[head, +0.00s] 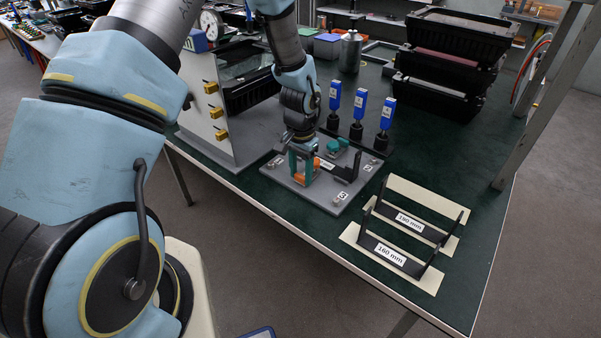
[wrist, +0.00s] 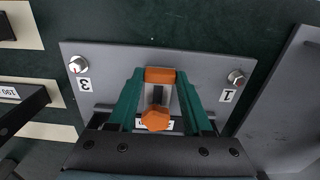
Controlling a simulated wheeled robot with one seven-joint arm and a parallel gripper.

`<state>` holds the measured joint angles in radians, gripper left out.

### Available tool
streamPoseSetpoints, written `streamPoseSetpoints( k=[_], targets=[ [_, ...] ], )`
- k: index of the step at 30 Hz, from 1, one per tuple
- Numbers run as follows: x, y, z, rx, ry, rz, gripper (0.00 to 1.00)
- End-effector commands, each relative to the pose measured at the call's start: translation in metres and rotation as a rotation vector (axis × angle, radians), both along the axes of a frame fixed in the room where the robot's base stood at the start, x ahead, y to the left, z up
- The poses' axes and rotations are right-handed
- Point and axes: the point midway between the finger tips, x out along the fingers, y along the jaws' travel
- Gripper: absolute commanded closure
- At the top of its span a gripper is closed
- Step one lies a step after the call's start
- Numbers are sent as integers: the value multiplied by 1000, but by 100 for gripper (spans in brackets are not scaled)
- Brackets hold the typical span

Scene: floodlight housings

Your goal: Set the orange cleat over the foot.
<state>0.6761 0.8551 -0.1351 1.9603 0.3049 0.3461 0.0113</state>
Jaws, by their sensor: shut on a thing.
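My gripper (head: 304,172), with teal fingers, is low over the grey plate (head: 345,198) on the green table. It is shut on the orange cleat (wrist: 160,75), whose orange block lies between the fingertips in the wrist view, with an orange hexagonal knob (wrist: 157,119) nearer the palm. In the head view the cleat (head: 312,169) is partly covered by the fingers. A black upright bracket (head: 350,168) stands on the plate to the right of my gripper. I cannot pick out the foot clearly, nor tell whether the cleat touches it or the plate.
Numbered bolts sit at the plate's corners. A teal part (head: 337,147) is on the plate behind the bracket. Blue-topped tools (head: 358,112) stand behind. Black brackets on cream strips (head: 392,256) lie at right front.

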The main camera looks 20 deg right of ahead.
Motion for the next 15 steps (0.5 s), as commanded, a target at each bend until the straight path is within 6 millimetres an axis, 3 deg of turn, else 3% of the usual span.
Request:
streamPoseSetpoints(
  k=[6,13,14,15],
  targets=[
    [12,-21,0,-3,-1,1,100],
    [11,-20,1,-3,-1,1,100],
    [11,-20,1,-3,-1,1,47],
    [11,-20,1,-3,-1,0,42]
  ],
)
